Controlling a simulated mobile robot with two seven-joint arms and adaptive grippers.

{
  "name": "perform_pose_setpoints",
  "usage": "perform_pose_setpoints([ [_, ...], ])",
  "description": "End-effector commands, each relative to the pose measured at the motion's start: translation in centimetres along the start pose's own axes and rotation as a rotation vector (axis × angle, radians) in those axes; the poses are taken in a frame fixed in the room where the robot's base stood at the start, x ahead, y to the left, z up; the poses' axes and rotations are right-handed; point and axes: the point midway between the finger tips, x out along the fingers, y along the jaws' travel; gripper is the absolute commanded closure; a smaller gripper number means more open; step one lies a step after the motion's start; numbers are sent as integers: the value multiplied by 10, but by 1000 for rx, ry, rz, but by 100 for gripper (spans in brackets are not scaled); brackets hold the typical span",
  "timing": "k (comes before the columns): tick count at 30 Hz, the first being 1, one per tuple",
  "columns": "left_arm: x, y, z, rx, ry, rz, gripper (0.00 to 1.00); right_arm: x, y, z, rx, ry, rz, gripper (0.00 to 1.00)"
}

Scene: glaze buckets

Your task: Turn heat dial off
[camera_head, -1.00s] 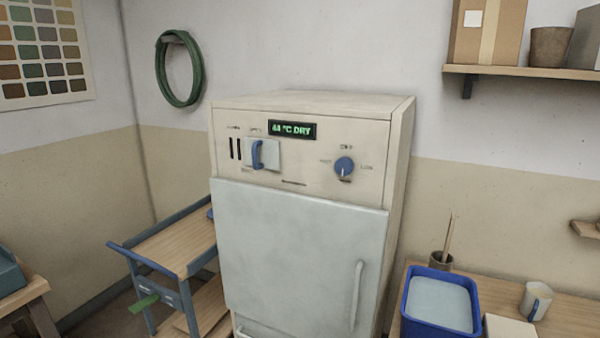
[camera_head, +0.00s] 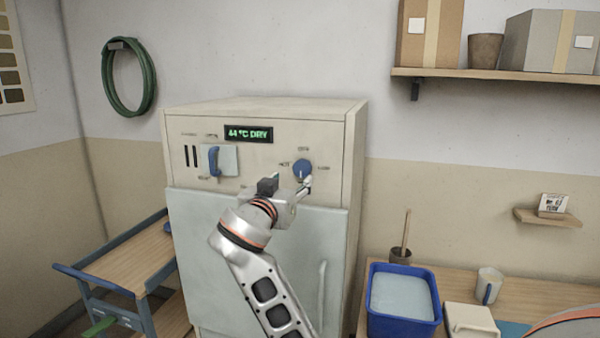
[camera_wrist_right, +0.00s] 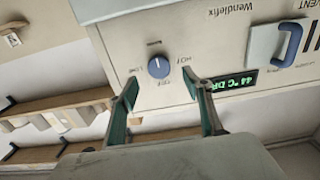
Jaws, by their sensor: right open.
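The blue round heat dial (camera_head: 302,168) is on the upper right of the cream dryer cabinet's front panel (camera_head: 330,150). OFF is above it, HOT at left and LOW at right. In the right wrist view the panel appears upside down, and the dial (camera_wrist_right: 158,67) shows a pale pointer mark on the side away from OFF. My right gripper (camera_head: 288,186) is open and empty, in front of the panel just below the dial. In the wrist view its fingertips (camera_wrist_right: 160,90) lie either side of the dial, apparently short of it. My left gripper is not in view.
A green display (camera_head: 248,133) reads 44 °C DRY. A blue vent handle (camera_head: 214,160) is left of the dial. A wooden cart (camera_head: 125,262) stands left. A bench with a blue tub (camera_head: 403,324) and a mug (camera_head: 488,286) is at right.

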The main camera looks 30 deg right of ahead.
Motion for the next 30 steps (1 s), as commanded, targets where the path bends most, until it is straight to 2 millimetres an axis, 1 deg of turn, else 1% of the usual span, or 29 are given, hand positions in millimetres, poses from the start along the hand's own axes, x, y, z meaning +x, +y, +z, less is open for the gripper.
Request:
perform_pose_setpoints([
  [1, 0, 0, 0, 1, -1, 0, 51, 1, 2, -5, 7, 4, 9, 50],
  [5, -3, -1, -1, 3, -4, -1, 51, 12, 3, -8, 9, 6, 15, 50],
  [10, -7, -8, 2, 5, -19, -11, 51, 38, 4, -8, 6, 7, 15, 50],
  [15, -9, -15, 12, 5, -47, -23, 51, 62, 3, -7, 6, 5, 13, 50],
  [18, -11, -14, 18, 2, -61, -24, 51, 71, 3, -7, 8, 6, 12, 50],
  [22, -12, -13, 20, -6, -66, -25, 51, 77, 3, -6, 8, 4, 11, 50],
  [29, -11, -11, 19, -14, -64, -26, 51, 78, 3, -5, 9, 4, 11, 50],
  [30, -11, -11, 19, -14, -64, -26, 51, 78, 3, -5, 9, 4, 11, 55],
])
